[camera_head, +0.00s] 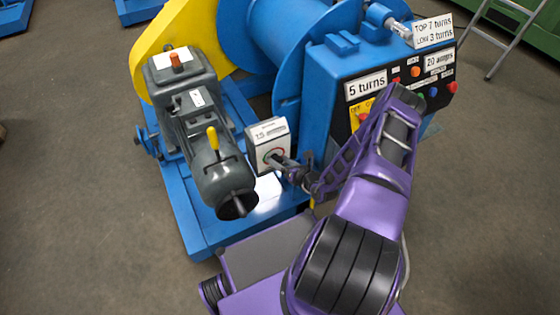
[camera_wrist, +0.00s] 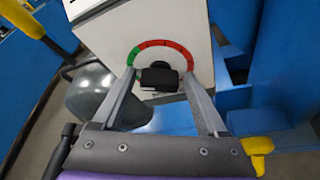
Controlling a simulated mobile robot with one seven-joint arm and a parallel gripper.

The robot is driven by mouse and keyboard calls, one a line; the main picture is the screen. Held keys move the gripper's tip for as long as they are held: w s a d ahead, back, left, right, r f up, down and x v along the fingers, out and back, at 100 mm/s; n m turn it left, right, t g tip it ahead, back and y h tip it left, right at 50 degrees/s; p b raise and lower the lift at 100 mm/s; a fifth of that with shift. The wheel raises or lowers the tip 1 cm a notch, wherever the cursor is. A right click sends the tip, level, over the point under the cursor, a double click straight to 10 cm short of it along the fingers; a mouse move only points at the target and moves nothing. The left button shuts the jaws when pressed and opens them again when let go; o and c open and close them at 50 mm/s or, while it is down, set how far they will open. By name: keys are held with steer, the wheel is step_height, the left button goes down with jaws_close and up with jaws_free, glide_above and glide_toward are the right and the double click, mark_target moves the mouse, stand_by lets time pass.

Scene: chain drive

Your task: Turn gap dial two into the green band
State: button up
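A white box with a round dial (camera_head: 270,156) stands on the blue base beside the grey motor; its number is not readable. In the wrist view the dial's arc (camera_wrist: 158,44) is green at the left end and red over the top and right. A black knob (camera_wrist: 160,77) sits at its centre; I cannot make out a pointer. My gripper (camera_wrist: 159,76) is open, one finger on either side of the knob, with small gaps showing. In the head view my gripper (camera_head: 282,162) is right in front of the dial, and its fingers are hard to make out.
The grey motor (camera_head: 205,150) with a yellow lever (camera_head: 212,138) stands close left of the dial box. A blue control cabinet (camera_head: 322,105) with buttons and signs stands to the right. Blue drum and yellow guard (camera_head: 188,28) are behind. Floor at the left is clear.

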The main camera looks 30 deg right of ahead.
steer(key=c, duration=1.1)
steer(key=shift+o, duration=0.2)
steer(key=o, duration=1.4)
steer(key=p+v, duration=0.2)
steer(key=v, duration=1.5)
steer(key=shift+s+d, duration=0.15)
steer(key=shift+s, duration=0.1)
